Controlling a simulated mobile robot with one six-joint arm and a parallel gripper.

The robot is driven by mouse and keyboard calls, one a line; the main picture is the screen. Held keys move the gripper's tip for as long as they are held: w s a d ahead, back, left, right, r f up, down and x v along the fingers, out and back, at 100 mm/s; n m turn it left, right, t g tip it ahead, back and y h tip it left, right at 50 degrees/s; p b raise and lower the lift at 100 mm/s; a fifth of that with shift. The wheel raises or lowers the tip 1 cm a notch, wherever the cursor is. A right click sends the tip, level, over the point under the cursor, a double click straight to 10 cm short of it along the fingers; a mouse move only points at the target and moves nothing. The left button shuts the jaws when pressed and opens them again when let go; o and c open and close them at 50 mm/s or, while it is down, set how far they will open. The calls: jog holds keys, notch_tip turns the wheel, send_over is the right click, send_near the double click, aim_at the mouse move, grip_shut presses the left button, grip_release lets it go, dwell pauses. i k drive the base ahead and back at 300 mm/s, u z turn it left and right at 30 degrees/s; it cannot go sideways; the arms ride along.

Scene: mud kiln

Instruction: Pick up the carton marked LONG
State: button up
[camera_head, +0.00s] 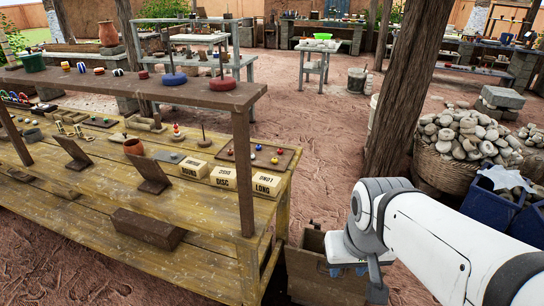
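The carton marked LONG (268,184) is a small tan box with dark lettering. It stands on the yellowish wooden bench (200,262), near its right end. To its left stand the carton marked DISC (224,178) and the carton marked ROUND (193,168), in a row. My gripper (348,271) hangs at the end of my white arm, to the right of the bench and apart from the carton. Its two bluish fingertips show small and spread apart, with nothing seen between them.
A dark upper shelf (150,90) on posts stands over the bench; one post (243,175) rises just left of LONG. A board with coloured balls (262,155) lies behind the cartons. A wooden crate (310,262) stands below my gripper. A stone-filled basket (440,168) is at right.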

aim_at(270, 185)
jog(key=u, duration=0.05)
jog(key=i, duration=1)
jog(key=z, duration=0.05)
